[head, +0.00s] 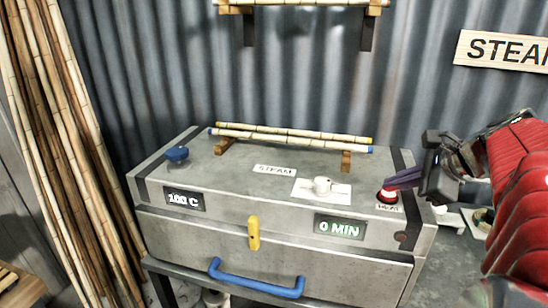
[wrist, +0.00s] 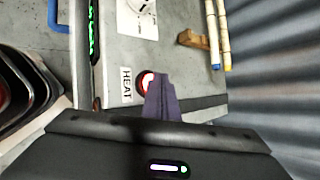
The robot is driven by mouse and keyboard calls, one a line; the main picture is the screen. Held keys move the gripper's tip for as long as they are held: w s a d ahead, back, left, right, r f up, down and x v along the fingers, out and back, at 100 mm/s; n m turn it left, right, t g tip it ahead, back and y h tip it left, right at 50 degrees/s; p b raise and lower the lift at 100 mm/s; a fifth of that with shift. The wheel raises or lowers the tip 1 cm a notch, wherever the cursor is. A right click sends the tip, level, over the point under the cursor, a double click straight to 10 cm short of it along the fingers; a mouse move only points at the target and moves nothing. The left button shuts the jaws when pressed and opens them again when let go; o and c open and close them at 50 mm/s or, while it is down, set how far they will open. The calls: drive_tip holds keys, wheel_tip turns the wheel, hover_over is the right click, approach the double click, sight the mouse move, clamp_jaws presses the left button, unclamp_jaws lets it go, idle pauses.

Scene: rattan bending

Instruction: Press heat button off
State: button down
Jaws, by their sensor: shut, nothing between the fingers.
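The red heat button (head: 387,196) sits on the right end of the steam box's grey top, in a pale collar above a small label. In the wrist view the button (wrist: 146,80) shows red and white beside a label reading HEAT (wrist: 126,84). My gripper (head: 391,184) is shut and empty, its dark purple fingers pointing left with their tips at the button. In the wrist view the fingers (wrist: 160,84) cover part of the button. I cannot tell whether they touch or press it. The steam box (head: 205,225) shows 100 C and 0 MIN.
A white knob (head: 322,186), a blue knob (head: 177,153) and rattan poles on wooden rests (head: 290,136) are on the box top. A yellow latch (head: 253,232) and blue handle (head: 256,283) are in front. Tall poles (head: 75,150) lean at left. A corrugated wall stands behind.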

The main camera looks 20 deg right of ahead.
sight(392, 197)
drive_tip(key=shift+s+f, duration=0.15)
drive_tip(key=shift+f, duration=0.3)
idle(0.4)
drive_tip(key=shift+r, duration=0.55)
drive_tip(key=shift+r, duration=2.95)
